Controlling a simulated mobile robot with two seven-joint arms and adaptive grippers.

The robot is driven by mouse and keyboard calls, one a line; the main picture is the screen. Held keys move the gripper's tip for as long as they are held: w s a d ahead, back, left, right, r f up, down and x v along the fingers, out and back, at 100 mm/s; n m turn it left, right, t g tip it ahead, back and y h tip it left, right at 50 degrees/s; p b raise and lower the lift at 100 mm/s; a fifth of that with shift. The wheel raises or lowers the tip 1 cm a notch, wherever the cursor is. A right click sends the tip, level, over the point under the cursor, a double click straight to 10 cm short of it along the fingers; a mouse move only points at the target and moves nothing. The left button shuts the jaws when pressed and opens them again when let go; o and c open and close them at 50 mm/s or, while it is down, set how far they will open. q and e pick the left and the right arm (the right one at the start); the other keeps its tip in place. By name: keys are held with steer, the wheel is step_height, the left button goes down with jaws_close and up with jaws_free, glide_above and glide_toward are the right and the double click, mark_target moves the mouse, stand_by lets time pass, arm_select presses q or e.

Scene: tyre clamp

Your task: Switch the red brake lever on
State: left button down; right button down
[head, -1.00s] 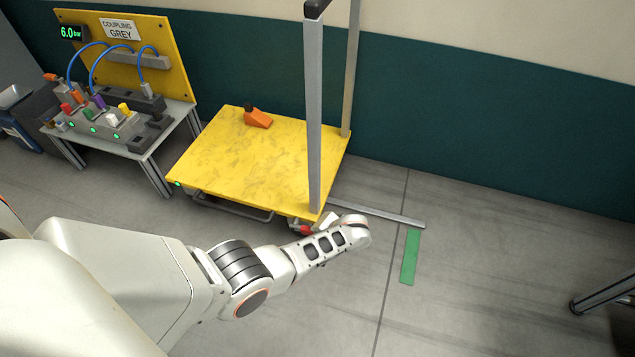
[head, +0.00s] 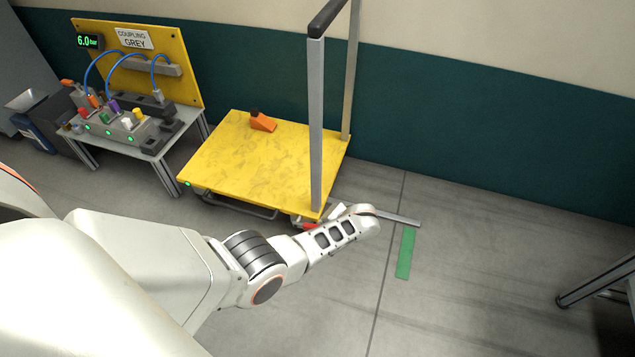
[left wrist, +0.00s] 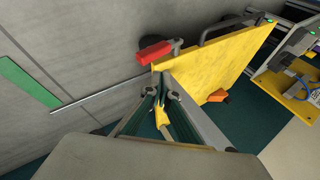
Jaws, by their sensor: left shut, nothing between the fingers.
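The red brake lever (head: 309,225) shows at the near right corner of the yellow-topped cart (head: 222,148), low under the deck, partly covered by my left arm. In the left wrist view the red lever (left wrist: 153,52) lies beside a dark caster, just beyond my fingertips. My left gripper (left wrist: 163,80) is shut and empty, with its tips near the cart's corner and a small gap in the picture to the lever. In the head view my left wrist hides the fingers. I cannot tell whether they touch the cart. My right gripper is not in view.
The cart's upright handle frame (head: 316,125) rises close to my left wrist. An orange wedge (head: 263,122) sits on the deck. A metal rail (head: 398,217) and green floor strip (head: 405,253) lie to the right. A coupling bench (head: 150,148) stands left. Floor at right is mostly clear.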

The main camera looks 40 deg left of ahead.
arm_select(q)
steer(key=d+r, duration=0.1)
steer(key=d, duration=0.1)
steer(key=s+d+r+p, duration=0.1)
steer(key=d+r, duration=0.1)
steer(key=shift+d+r, duration=0.1)
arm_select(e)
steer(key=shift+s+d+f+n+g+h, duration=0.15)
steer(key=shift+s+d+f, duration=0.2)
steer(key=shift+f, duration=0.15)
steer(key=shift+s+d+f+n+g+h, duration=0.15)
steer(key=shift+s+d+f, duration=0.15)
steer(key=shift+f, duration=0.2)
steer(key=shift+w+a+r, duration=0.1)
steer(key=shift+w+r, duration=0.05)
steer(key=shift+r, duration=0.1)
